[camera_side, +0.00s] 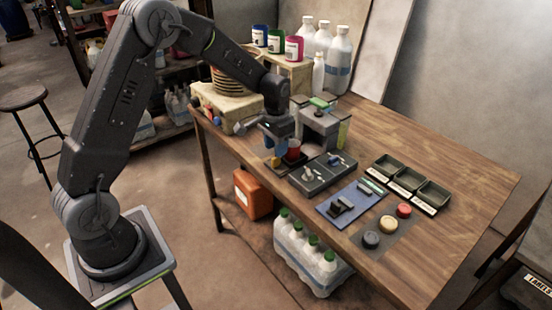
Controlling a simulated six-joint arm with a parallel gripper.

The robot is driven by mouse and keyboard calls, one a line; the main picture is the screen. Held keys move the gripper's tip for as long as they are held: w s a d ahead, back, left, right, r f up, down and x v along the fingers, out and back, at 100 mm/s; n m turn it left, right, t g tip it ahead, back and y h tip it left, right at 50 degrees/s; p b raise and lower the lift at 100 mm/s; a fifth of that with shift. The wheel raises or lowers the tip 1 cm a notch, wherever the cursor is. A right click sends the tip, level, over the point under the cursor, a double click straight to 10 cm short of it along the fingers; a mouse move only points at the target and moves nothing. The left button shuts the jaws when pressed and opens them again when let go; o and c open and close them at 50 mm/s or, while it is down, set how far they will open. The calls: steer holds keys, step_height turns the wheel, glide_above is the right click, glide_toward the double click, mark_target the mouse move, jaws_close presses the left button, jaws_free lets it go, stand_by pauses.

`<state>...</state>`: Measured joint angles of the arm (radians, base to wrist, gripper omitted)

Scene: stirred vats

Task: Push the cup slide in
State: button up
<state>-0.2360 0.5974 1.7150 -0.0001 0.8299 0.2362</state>
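A small red cup (293,152) stands on a dark, flat slide (284,168) at the front of a grey machine (320,122) with a green patch on its top. The slide appears to stick out from the machine toward the table's front edge. My gripper (276,151) points down at the slide, just left of the cup. A small yellow part shows below it. Whether it touches the slide or cup I cannot tell. Its fingers are small and dark here, so their opening is unclear.
A ribbed vat (231,82) and white bottles (338,60) stand behind. The table's right side is clear.

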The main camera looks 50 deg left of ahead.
steer(key=shift+f, duration=2.4)
jaws_close()
